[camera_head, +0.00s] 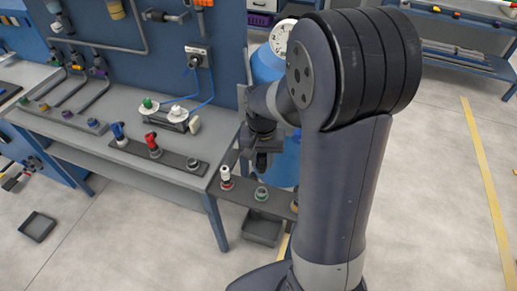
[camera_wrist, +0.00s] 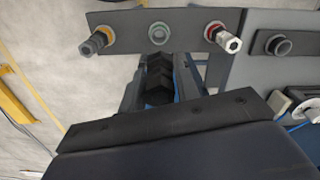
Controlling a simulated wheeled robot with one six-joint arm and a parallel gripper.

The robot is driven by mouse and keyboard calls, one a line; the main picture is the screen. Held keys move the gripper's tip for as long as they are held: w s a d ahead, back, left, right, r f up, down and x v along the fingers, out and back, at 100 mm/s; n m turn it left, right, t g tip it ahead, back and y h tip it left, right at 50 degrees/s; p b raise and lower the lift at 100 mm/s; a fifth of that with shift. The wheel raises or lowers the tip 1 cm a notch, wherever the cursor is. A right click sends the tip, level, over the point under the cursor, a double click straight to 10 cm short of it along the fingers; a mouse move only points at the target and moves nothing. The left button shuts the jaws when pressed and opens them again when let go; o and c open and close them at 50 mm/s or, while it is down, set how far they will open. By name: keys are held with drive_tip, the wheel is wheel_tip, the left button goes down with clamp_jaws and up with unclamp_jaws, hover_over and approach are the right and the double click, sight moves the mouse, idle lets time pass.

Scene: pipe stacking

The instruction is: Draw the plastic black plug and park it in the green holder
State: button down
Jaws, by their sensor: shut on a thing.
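My gripper (camera_wrist: 158,88) is shut on a dark ribbed piece that shows between its fingers in the wrist view; it looks like the black plug (camera_wrist: 158,64). In the head view my gripper (camera_head: 262,148) hangs above the small dark holder bar, with a black piece below it. The green holder (camera_head: 261,193) is the middle one on that bar and is empty. It also shows in the wrist view (camera_wrist: 159,33), beyond the held piece and apart from it. The held piece's lower end is hard to make out.
On the same bar, a white plug (camera_wrist: 229,42) stands in a red holder and a dark grey plug (camera_wrist: 93,43) in an orange-ringed one. The bench bar carries a blue plug (camera_head: 118,133), a red plug (camera_head: 153,145) and an empty greyish holder (camera_head: 192,163). A blue barrel (camera_head: 284,165) stands behind.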

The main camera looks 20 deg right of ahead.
drive_tip(key=shift+s+f+b, duration=0.15)
drive_tip(key=shift+f+b, duration=0.3)
drive_tip(key=shift+f, duration=0.15)
wheel_tip(320, 180, down, 8)
drive_tip(key=b, duration=0.6)
drive_tip(key=shift+f+b, duration=1.3)
drive_tip(key=shift+f, duration=0.25)
idle(0.5)
drive_tip(key=c, duration=1)
unclamp_jaws()
drive_tip(key=shift+o, duration=0.2)
wheel_tip(320, 180, up, 11)
drive_tip(key=shift+f, duration=0.1)
